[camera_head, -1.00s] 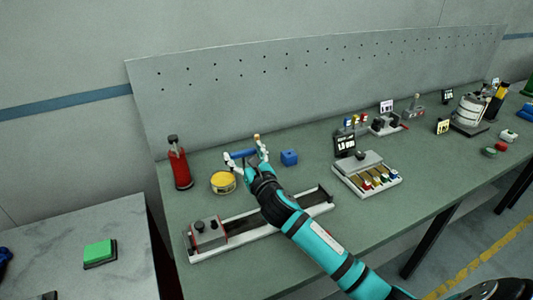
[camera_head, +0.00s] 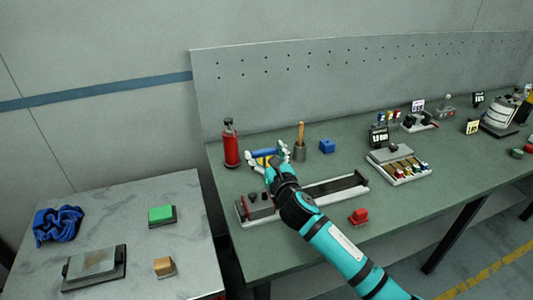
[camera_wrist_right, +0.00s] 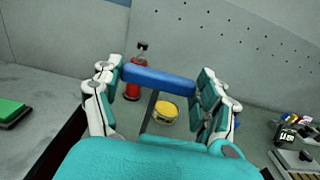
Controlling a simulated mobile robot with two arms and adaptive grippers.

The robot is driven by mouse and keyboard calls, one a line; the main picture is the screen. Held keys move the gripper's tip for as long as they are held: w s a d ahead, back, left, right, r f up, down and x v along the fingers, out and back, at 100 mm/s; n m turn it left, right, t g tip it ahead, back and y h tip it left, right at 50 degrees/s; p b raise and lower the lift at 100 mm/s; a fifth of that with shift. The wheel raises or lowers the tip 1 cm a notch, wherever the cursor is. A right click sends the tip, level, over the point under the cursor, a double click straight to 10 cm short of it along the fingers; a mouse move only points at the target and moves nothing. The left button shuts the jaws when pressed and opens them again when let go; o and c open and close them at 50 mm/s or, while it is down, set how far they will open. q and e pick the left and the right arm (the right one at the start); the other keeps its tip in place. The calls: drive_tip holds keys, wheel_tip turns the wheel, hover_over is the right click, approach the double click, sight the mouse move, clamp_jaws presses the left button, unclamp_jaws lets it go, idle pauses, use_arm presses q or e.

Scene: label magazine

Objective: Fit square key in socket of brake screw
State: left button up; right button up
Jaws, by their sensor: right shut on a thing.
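My right gripper (camera_head: 269,155) is shut on a blue bar (camera_head: 264,152), held crosswise between the fingertips above the bench. In the right wrist view the same bar (camera_wrist_right: 158,79) spans both fingers. A dark grey strip (camera_wrist_right: 148,106) shows below it; I cannot tell if it is the key's shaft. A long grey rail fixture (camera_head: 333,189) lies in front of the gripper, with a grey, red-edged block (camera_head: 260,204) carrying dark knobs at its left end. I cannot make out the brake screw's socket. My left gripper is not in view.
A yellow tin (camera_wrist_right: 165,111) stands behind the gripper, near a red bottle (camera_head: 230,144). A grey cup with a wooden handle (camera_head: 300,146) and a blue block (camera_head: 327,146) stand to the right. A red block (camera_head: 359,216) lies near the front edge. A marble side table (camera_head: 195,250) is left.

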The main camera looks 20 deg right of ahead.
sight(265, 162)
wheel_tip(265, 162, down, 4)
drive_tip(key=b, duration=0.3)
drive_tip(key=shift+r, duration=0.25)
use_arm(q)
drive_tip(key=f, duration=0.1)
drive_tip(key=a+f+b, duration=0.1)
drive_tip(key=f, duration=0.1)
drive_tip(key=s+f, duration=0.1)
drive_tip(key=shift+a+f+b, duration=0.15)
drive_tip(key=shift+b, duration=0.2)
use_arm(e)
wheel_tip(265, 162, down, 2)
drive_tip(key=shift+f, duration=0.15)
use_arm(q)
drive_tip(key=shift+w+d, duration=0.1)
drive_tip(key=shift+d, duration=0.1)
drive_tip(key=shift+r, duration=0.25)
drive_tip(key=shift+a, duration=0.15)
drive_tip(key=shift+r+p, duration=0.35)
drive_tip(key=shift+p, duration=0.25)
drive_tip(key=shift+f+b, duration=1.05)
use_arm(e)
drive_tip(key=shift+f, duration=1.3)
drive_tip(key=o, duration=1.2)
drive_tip(key=shift+r, duration=0.1)
